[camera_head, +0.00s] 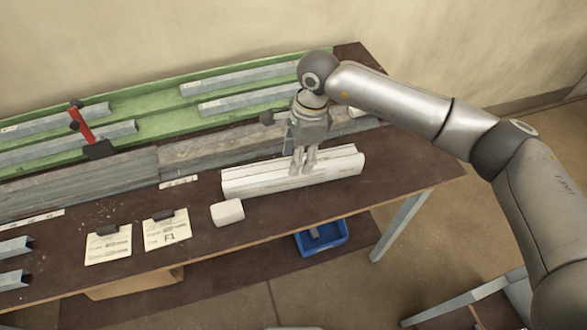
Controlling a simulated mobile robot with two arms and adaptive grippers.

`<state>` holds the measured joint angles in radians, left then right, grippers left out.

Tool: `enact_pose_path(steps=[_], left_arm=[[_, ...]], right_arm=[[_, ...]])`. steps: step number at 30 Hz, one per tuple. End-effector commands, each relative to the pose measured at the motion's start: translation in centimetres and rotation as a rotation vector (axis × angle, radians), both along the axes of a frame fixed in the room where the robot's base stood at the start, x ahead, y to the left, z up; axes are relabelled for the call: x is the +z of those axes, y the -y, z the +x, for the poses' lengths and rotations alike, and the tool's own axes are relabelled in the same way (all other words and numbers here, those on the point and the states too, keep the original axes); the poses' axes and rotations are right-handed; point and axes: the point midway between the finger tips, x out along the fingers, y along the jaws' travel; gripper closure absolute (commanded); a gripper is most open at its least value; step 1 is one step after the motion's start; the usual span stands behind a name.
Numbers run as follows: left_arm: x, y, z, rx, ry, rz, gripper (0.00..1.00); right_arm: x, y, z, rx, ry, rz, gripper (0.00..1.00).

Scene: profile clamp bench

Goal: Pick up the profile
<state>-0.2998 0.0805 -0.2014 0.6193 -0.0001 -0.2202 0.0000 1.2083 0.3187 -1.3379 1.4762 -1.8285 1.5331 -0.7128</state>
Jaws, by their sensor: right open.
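My right gripper (304,166) points straight down over a long white block with lengthwise ridges (250,180), which lies on the brown bench. Its fingers are narrowly apart at the block's top, and I cannot tell whether they touch it. Grey metal profiles lie in the green tray at the back, one at the upper right (235,76) and one below it (245,100). Others lie in the tray's left half (60,118), and short ones show at the left edge (14,246). Which piece is the task's profile is not clear. My left gripper is out of view.
A small white block (228,212) sits left of the long one. Two paper cards (108,246) lie near the front edge. A red-handled clamp (82,125) stands at the back left. A blue bin (338,238) is below the bench. The bench's right end (415,175) is clear.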

Motion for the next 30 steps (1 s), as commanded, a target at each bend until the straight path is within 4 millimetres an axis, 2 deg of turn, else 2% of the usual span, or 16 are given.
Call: enact_pose_path(steps=[1, 3, 8, 16, 26, 30], left_arm=[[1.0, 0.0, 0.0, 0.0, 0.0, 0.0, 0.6], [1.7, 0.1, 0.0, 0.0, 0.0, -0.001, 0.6], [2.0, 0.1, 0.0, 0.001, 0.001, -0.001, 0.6], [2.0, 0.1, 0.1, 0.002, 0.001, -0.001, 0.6], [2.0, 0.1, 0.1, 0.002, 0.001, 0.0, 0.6], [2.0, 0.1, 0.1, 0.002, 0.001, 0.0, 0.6]], right_arm=[[-0.5, 0.0, -0.2, 0.0, -0.007, -0.002, 0.57], [-1.5, 0.0, -0.2, 0.0, -0.006, -0.001, 0.57], [-3.6, -0.3, -0.2, 0.0, -0.005, 0.0, 0.57], [-4.1, -0.3, -0.2, 0.0, -0.001, 0.001, 0.57], [-4.1, -0.3, -0.2, -0.001, -0.001, 0.001, 0.98], [-4.1, -0.3, -0.2, -0.001, -0.001, 0.001, 1.0]])
